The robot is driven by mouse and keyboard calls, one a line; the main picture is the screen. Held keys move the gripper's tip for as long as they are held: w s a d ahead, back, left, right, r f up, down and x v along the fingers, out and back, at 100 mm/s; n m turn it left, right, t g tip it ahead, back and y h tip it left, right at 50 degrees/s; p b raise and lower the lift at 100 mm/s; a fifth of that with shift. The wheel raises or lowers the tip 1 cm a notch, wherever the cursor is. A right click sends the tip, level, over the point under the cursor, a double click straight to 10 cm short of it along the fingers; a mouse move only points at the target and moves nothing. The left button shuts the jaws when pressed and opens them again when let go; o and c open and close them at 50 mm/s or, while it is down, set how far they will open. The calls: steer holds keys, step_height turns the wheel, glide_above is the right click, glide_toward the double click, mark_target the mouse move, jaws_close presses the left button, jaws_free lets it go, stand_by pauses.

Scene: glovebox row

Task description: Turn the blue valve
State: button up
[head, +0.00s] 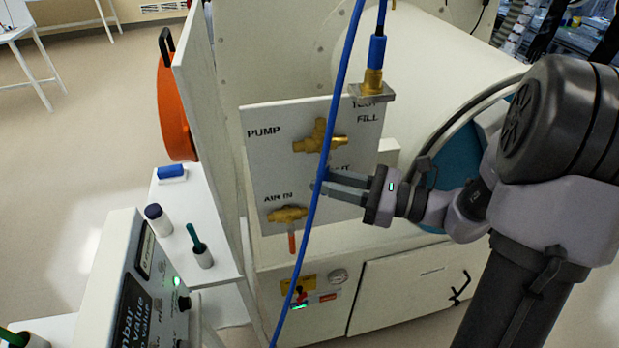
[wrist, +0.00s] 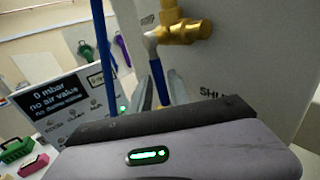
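A brass valve (head: 320,137) sits on the white panel (head: 262,165), beside the PUMP label. In the wrist view, the brass valve (wrist: 185,31) has a pale-necked blue handle (wrist: 159,83) hanging down. My gripper (head: 322,184) is at the panel just below this valve, by the partly covered SHUT label. Its two fingers look apart, with the blue handle between them in the wrist view (wrist: 165,92). I cannot tell whether they touch it. In the head view the handle is mostly hidden by the hose and fingers.
A blue hose (head: 336,105) runs down in front of the panel, close to my fingertips. Below is the AIR IN brass valve (head: 287,214) with an orange-red handle (head: 291,242). An open orange door (head: 173,105) stands left. A display box (wrist: 50,105) is at lower left.

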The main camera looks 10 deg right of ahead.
steer(key=shift+x, duration=1.95)
jaws_close()
